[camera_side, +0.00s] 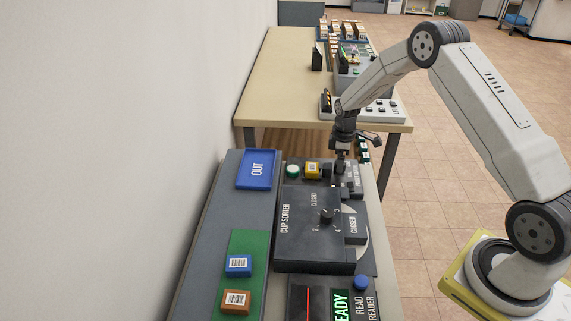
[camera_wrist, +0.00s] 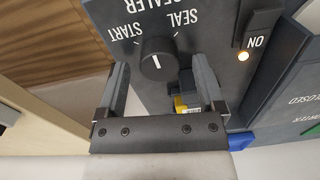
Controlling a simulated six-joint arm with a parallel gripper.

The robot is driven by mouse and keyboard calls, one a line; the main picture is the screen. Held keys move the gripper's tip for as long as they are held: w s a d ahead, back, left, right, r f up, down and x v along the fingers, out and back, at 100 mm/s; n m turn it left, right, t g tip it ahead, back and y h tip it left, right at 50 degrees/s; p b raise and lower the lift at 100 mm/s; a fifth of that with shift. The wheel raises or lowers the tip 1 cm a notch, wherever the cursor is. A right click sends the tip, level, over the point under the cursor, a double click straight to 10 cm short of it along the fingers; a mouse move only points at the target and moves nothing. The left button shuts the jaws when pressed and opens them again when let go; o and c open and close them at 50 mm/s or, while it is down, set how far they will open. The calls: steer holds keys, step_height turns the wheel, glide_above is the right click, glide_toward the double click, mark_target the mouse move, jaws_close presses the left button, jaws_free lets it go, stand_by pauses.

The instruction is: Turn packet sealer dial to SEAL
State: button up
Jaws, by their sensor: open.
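The packet sealer (camera_wrist: 205,50) is a dark panel with upside-down START and SEAL labels in the wrist view. Its round black dial (camera_wrist: 157,60) has a white mark running up and down in the picture. START is at the dial's upper left and SEAL at its upper right. My gripper (camera_wrist: 162,72) is open, and the dial appears between and just past its fingertips, with gaps on both sides. In the side view my gripper (camera_side: 341,163) points down over the sealer, and the dial is hidden.
An ON switch (camera_wrist: 262,25) with a lit lamp (camera_wrist: 243,57) is right of the dial. The cup sorter (camera_side: 300,245) is nearer the camera; a blue OUT tray (camera_side: 257,168) lies left.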

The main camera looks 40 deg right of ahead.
steer(key=shift+f, duration=0.15)
jaws_close()
steer(key=shift+m, duration=1.5)
jaws_free()
